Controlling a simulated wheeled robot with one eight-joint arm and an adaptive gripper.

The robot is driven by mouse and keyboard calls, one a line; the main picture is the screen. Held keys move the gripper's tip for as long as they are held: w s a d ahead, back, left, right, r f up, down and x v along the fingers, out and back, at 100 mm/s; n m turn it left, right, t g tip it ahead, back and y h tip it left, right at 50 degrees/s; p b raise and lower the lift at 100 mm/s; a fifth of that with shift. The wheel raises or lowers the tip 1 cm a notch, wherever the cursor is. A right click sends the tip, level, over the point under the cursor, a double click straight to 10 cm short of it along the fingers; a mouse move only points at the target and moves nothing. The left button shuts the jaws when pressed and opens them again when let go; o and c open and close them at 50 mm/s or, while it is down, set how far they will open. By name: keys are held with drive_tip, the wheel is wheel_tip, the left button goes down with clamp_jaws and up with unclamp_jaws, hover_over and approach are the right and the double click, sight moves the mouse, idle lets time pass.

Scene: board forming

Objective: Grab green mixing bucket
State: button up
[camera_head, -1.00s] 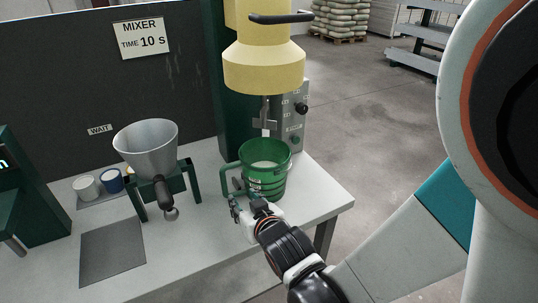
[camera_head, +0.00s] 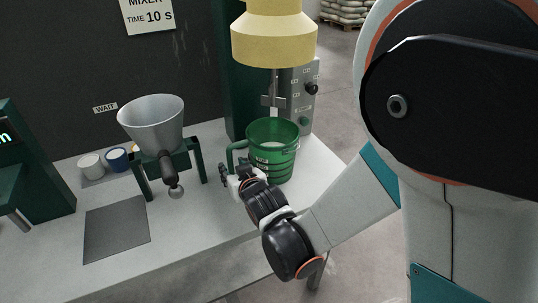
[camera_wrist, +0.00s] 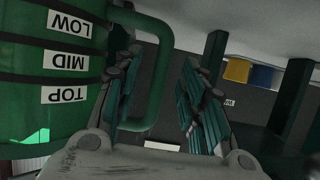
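The green bucket (camera_head: 272,168) stands upright on the light table below the yellow mixer head, with pale contents inside. Its side handle (camera_head: 232,160) points left. My gripper (camera_head: 228,180) is at the bucket's left side, by the lower part of the handle. In the wrist view, the bucket (camera_wrist: 25,100) fills the left side, with LOW, MID and TOP labels. The handle (camera_wrist: 158,85) shows between the two spread fingers of my gripper (camera_wrist: 158,105). The fingers are apart, with a gap between the handle and the right finger. Contact with the left finger is unclear.
The yellow mixer (camera_head: 273,40) with its paddle hangs just above the bucket. A grey funnel (camera_head: 152,125) on a green stand is to the left.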

sight(232, 168)
drive_tip(key=b+x, duration=0.1)
drive_tip(key=x, duration=0.2)
drive_tip(key=shift+w+a+f, duration=0.15)
clamp_jaws()
